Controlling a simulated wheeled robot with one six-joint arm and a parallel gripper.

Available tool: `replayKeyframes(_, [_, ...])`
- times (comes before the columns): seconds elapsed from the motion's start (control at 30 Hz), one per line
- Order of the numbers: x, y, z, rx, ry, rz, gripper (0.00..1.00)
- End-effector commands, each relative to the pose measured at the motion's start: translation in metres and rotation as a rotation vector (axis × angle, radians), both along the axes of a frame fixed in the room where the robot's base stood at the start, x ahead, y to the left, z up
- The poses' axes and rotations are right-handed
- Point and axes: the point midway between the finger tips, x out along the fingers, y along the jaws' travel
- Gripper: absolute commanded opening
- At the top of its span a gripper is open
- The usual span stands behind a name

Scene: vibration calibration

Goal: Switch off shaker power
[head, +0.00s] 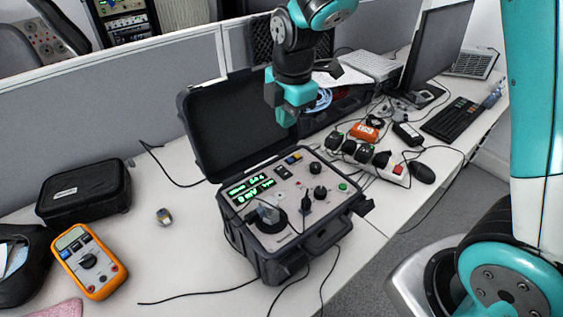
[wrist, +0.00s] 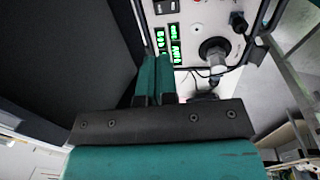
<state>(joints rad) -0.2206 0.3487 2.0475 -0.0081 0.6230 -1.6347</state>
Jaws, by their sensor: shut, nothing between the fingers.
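The shaker unit (head: 290,200) is a dark open case with a light control panel, standing on the white table in the head view. Its green display (head: 250,188) is lit, and the display also shows in the wrist view (wrist: 168,44). The panel carries a small black switch (head: 283,172), colored buttons, black knobs and a round shaker mount (head: 270,216) with a metal piece on it. I cannot tell which control is the power. My gripper (head: 287,118) is shut and empty, above the back of the panel near the open lid (head: 235,125). Its fingers (wrist: 157,82) show together in the wrist view.
An orange multimeter (head: 90,261), a black pouch (head: 86,191) and a small metal piece (head: 163,216) lie left of the case. Power strip plugs (head: 365,153), a mouse (head: 421,172) and a keyboard (head: 452,119) are at right. Cables run around the case.

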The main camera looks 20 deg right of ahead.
Motion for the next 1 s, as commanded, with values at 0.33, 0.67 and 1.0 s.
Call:
replayKeyframes(0.33, [0.000,0.001,-0.004,0.000,0.002,-0.001,0.00])
replayKeyframes(0.67, [0.005,0.002,-0.061,0.000,0.008,-0.002,0.00])
replayKeyframes(1.0, [0.013,0.004,-0.122,0.001,0.004,-0.002,0.00])
